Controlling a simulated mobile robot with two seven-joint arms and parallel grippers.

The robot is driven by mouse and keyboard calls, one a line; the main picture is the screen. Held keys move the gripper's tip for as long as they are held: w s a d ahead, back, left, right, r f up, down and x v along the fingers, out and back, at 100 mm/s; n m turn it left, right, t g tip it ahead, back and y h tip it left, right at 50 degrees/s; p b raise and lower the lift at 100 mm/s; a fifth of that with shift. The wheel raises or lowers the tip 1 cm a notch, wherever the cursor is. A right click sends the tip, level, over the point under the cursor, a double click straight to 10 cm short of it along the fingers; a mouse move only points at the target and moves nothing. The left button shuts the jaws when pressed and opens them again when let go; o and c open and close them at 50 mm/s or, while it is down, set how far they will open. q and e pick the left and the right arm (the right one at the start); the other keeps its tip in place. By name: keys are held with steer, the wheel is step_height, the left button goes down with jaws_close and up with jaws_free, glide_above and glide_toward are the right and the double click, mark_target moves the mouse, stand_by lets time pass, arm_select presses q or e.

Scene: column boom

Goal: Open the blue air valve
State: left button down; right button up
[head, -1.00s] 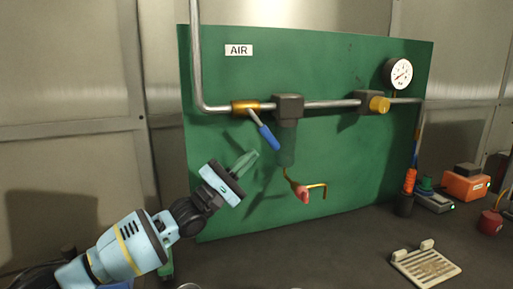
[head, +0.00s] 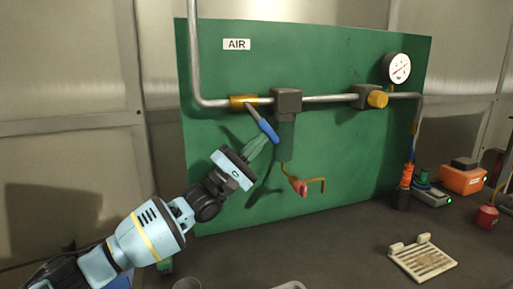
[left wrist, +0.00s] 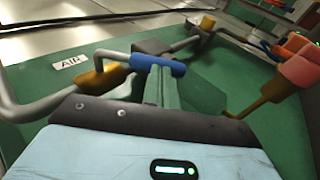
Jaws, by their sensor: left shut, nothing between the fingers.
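The air valve has a brass body (head: 243,102) on the grey pipe under the AIR sign. Its lever with a blue grip (head: 268,130) slants down to the right. My left gripper (head: 259,143) has its green fingers shut and empty, with the tips at the lower-left side of the blue grip. In the left wrist view the blue grip (left wrist: 158,65) lies across the tips of the fingers. They look to be touching or very close; I cannot tell which. My right gripper is not in view.
A dark filter block (head: 287,103) hangs on the pipe just right of the lever. A red-handled brass cock (head: 301,187) sits below it. A yellow knob (head: 377,99) and a gauge (head: 396,68) are farther right. A slotted tray (head: 424,258) lies on the bench.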

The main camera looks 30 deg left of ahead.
mark_target(275, 135)
arm_select(q)
steer(key=w+d+t+b, duration=0.1)
steer(key=w+d+r+n+t+b, duration=0.1)
steer(key=shift+w+d+r+t+b, duration=0.2)
steer(key=shift+w+t+b, duration=0.1)
steer(key=shift+w+b, duration=0.1)
steer(key=shift+d+x, duration=0.25)
steer(key=shift+x, duration=1.25)
steer(key=shift+w+d+r, duration=0.1)
steer(key=shift+d+r, duration=0.1)
steer(key=shift+r, duration=0.2)
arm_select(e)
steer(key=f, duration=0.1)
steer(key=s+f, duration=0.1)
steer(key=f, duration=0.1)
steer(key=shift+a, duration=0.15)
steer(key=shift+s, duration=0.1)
